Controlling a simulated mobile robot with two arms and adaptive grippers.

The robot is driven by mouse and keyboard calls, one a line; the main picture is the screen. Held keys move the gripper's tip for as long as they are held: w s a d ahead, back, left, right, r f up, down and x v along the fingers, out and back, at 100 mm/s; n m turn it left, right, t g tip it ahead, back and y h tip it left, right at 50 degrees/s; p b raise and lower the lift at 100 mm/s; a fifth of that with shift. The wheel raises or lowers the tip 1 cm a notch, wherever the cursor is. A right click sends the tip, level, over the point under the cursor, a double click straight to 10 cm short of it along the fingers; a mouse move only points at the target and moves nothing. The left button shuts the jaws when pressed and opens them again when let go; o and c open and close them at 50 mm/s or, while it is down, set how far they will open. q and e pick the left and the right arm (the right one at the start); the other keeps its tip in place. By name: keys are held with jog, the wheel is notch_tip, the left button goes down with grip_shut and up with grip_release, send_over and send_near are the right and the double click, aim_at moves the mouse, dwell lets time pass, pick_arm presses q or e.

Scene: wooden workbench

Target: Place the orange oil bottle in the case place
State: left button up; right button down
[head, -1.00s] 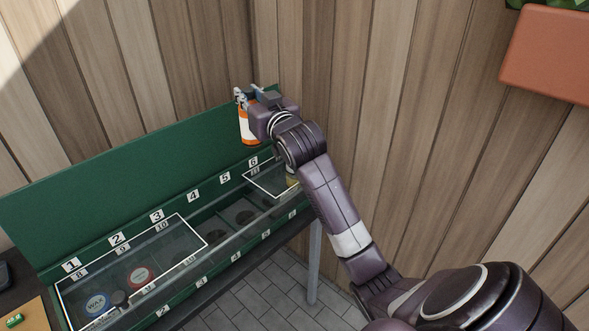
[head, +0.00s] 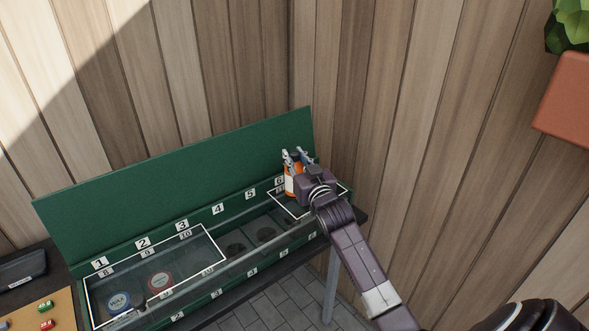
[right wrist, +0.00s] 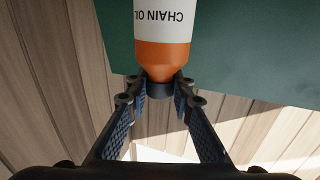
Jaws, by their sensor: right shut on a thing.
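The orange oil bottle (head: 290,184) has a white label and a dark cap. In the right wrist view the bottle (right wrist: 161,55) reads "CHAIN OIL" upside down. My right gripper (head: 296,160) is shut on it near the cap end, and in the right wrist view the fingertips (right wrist: 160,90) close on the dark cap. The bottle is upright over the far right end of the green case (head: 135,190), by number 6, inside or just above a white-outlined area. Whether its base touches the case floor is hidden. My left gripper does not show.
The case has numbered places, several with round recesses (head: 236,250). A blue wax tin (head: 119,302) and a red tin (head: 160,281) sit at its left under a clear, white-edged cover. A plank wall stands close behind. A terracotta planter (head: 565,95) is at upper right.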

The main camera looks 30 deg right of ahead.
jog(key=shift+f, duration=0.3)
notch_tip(320, 180, down, 4)
jog(key=shift+r, duration=0.25)
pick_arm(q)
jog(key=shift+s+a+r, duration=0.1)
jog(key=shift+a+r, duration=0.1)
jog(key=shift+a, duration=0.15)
pick_arm(e)
jog(key=shift+f, duration=0.15)
jog(key=shift+f, duration=0.2)
jog(key=c, duration=1.7)
grip_release()
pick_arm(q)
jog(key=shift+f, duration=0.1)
